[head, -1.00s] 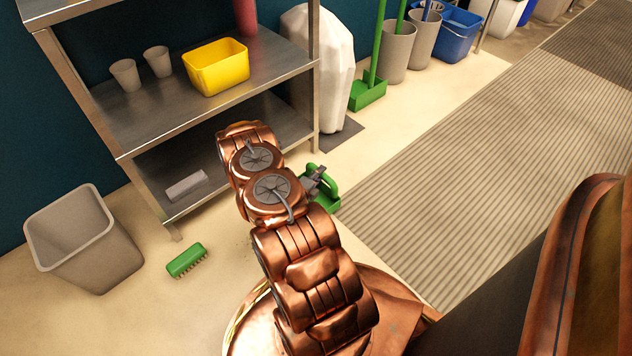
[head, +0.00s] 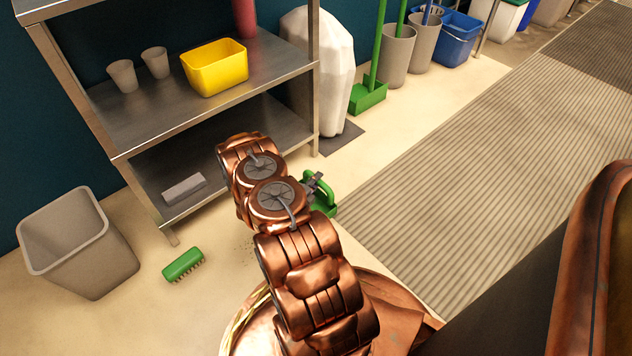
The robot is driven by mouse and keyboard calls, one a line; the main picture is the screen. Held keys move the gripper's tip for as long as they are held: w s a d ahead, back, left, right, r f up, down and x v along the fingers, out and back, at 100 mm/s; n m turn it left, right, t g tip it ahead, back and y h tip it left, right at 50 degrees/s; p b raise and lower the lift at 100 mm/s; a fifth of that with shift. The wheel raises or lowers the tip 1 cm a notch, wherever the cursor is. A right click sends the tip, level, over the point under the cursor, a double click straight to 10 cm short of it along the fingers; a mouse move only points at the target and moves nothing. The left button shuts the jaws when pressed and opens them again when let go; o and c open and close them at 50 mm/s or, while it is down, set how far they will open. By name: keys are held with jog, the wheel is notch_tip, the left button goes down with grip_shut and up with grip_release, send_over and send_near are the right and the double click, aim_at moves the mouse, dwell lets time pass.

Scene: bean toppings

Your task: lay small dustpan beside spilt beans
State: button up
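The small green dustpan (head: 326,206) shows just right of my arm, at floor level or slightly above; I cannot tell whether it touches the floor. My gripper (head: 317,181) is at its raised green handle, partly hidden behind my wrist. The fingers are too small and covered to tell whether they are closed on the handle. A few dark specks, likely the spilt beans (head: 246,246), lie on the pale floor left of my arm; my arm may hide more of them.
A green brush (head: 183,264) lies on the floor at left, near a grey bin (head: 90,255). A steel shelf (head: 205,100) holds a yellow tub (head: 215,68) and cups. A ribbed mat (head: 480,150) covers the right floor. A tall green dustpan (head: 368,97) stands behind.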

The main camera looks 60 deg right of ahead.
jog(key=shift+o, duration=1.3)
